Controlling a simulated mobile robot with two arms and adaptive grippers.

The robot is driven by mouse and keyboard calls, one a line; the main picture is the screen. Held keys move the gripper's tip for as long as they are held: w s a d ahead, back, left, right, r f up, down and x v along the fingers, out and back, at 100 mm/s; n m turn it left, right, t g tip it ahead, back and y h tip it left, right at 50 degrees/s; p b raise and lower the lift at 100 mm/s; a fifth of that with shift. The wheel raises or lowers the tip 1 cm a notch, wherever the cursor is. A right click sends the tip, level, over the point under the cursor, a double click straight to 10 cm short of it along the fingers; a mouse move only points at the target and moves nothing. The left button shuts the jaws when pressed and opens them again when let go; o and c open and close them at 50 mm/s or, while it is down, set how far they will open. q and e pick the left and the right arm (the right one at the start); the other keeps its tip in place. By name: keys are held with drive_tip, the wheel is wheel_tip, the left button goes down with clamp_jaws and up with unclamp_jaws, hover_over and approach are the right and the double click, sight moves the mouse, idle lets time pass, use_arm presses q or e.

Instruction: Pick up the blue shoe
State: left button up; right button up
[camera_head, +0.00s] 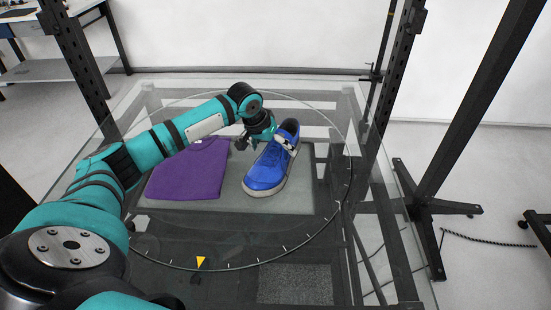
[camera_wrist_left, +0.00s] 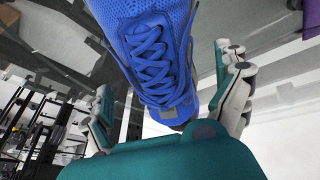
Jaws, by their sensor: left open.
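A blue shoe (camera_head: 267,171) with blue laces and a light sole stands on the glass turntable (camera_head: 220,254), its toe toward the front of the picture. In the left wrist view the shoe's laces and tongue (camera_wrist_left: 155,65) fill the upper middle, between the two open fingers of my left gripper (camera_wrist_left: 168,95). I cannot tell whether either finger touches the shoe. My right gripper is not in view.
A folded purple cloth (camera_head: 190,172) lies left of the shoe on the turntable. A dark frame post (camera_head: 75,60) stands at the back left, another (camera_head: 395,80) at the back right. The front of the turntable is clear, with a yellow marker (camera_head: 200,262).

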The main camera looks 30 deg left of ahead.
use_arm(q)
drive_tip(key=shift+x, duration=1.25)
drive_tip(key=shift+r, duration=0.15)
drive_tip(key=c, duration=1.8)
drive_tip(key=shift+o, duration=0.2)
drive_tip(key=shift+r, duration=0.1)
